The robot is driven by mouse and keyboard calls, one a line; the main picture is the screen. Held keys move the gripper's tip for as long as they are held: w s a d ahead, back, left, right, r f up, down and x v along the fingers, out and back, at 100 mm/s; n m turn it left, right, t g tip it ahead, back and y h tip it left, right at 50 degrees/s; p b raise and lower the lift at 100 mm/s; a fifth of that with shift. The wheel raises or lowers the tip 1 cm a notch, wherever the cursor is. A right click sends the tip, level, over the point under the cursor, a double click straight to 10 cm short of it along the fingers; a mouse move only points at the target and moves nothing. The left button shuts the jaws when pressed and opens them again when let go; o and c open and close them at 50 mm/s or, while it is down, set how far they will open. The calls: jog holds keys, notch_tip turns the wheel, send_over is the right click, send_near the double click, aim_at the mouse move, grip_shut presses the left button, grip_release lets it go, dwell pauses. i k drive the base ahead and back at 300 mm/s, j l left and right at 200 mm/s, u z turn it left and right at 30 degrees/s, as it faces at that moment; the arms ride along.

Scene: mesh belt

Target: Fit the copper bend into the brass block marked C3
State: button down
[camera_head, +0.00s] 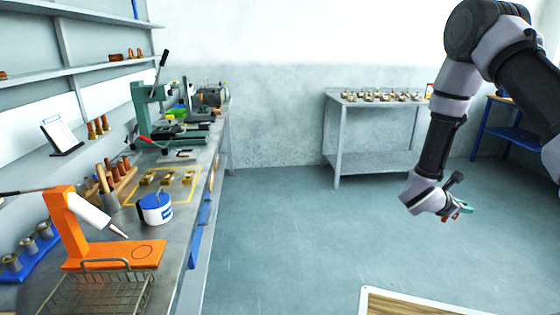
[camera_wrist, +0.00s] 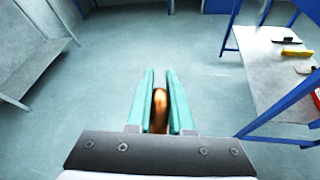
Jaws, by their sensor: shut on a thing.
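My gripper (camera_wrist: 160,110) is shut on the copper bend (camera_wrist: 159,108), a rounded copper piece between two teal fingers in the wrist view. In the head view my gripper (camera_head: 462,209) hangs over open floor at the right, and the bend is barely visible there. Several small brass blocks (camera_head: 148,179) stand inside a yellow outline on the left bench, far from my gripper. Their markings are too small to read, so I cannot tell which is C3.
The left bench (camera_head: 185,240) holds an orange stand (camera_head: 72,232), a blue-and-white pot (camera_head: 155,208), a wire basket (camera_head: 100,292) and green machines. A back table (camera_head: 340,103) carries several small parts. A wooden-topped surface (camera_head: 410,304) is at the bottom. Floor between is clear.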

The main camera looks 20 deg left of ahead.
aim_at(189, 177)
jog(key=i+l, duration=0.1)
jog(key=i, duration=1.8)
jog(key=i+u, duration=0.1)
jog(key=u, duration=0.3)
jog(key=i+u, duration=0.1)
jog(key=u, duration=0.35)
jog(key=i+u, duration=0.1)
jog(key=u, duration=0.75)
jog(key=j+u, duration=0.1)
jog(key=u, duration=0.4)
jog(key=j+u, duration=0.1)
jog(key=u, duration=0.4)
jog(key=i+u, duration=0.1)
jog(key=u, duration=0.4)
jog(key=i+j, duration=0.2)
